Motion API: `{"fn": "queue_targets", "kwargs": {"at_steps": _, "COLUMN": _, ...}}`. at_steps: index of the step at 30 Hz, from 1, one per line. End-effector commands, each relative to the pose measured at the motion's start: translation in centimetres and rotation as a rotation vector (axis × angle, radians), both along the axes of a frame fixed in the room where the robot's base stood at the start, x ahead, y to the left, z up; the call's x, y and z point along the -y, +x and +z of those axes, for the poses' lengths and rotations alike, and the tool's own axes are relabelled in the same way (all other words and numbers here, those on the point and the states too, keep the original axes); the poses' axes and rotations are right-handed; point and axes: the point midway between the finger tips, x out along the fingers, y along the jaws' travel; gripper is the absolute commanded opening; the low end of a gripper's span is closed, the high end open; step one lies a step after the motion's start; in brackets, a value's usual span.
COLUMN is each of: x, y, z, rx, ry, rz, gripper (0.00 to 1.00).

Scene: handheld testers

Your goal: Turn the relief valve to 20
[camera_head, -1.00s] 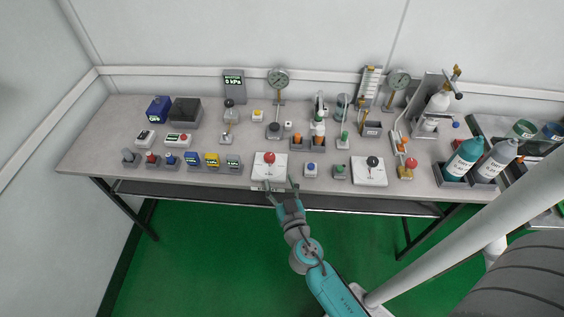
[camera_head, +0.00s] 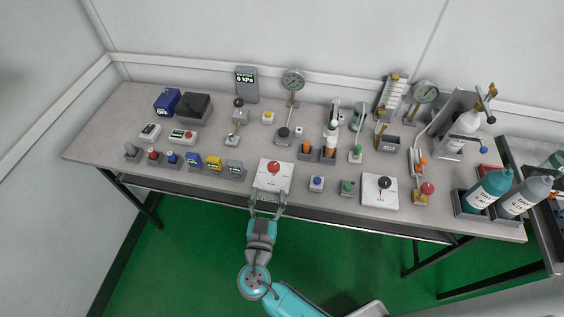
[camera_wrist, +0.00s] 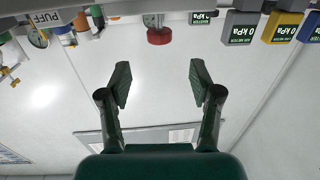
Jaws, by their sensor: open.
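A red knob (camera_head: 275,168) stands on a white square plate (camera_head: 268,185) near the table's front edge. A black knob (camera_head: 385,182) stands on a similar white plate (camera_head: 380,202) to its right. The plate labels are too small to read, so I cannot tell which knob is the relief valve or its setting. My gripper (camera_head: 267,204) is open and empty just in front of the red-knob plate, apart from the knob. In the wrist view, my gripper (camera_wrist: 160,82) has its fingers spread, and a red knob (camera_wrist: 159,36) shows inverted beyond them.
A blue button block (camera_head: 316,183) and a green button block (camera_head: 347,188) stand between the plates. Small meters (camera_head: 213,163) line the front edge to the left. Gauges (camera_head: 292,82) stand behind. Bottles (camera_head: 488,190) stand at the right. The floor before the table is clear.

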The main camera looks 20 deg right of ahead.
Motion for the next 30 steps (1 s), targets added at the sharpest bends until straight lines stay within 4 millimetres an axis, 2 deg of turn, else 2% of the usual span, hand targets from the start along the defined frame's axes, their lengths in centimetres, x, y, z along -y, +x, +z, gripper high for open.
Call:
{"fn": "queue_targets", "kwargs": {"at_steps": 5, "x": 1.2, "y": 1.7, "z": 0.0, "rx": 0.000, "ry": 0.000, "rz": -0.006, "gripper": 0.64}}
{"fn": "queue_targets", "kwargs": {"at_steps": 18, "x": 4.9, "y": 7.7, "z": 0.0, "rx": 0.000, "ry": 0.000, "rz": -0.004, "gripper": 0.64}}
{"fn": "queue_targets", "kwargs": {"at_steps": 24, "x": 5.5, "y": 8.8, "z": 0.0, "rx": -0.001, "ry": -0.001, "rz": -0.002, "gripper": 0.64}}
{"fn": "queue_targets", "kwargs": {"at_steps": 30, "x": 5.6, "y": 9.0, "z": 0.0, "rx": -0.001, "ry": -0.001, "rz": 0.000, "gripper": 0.64}}
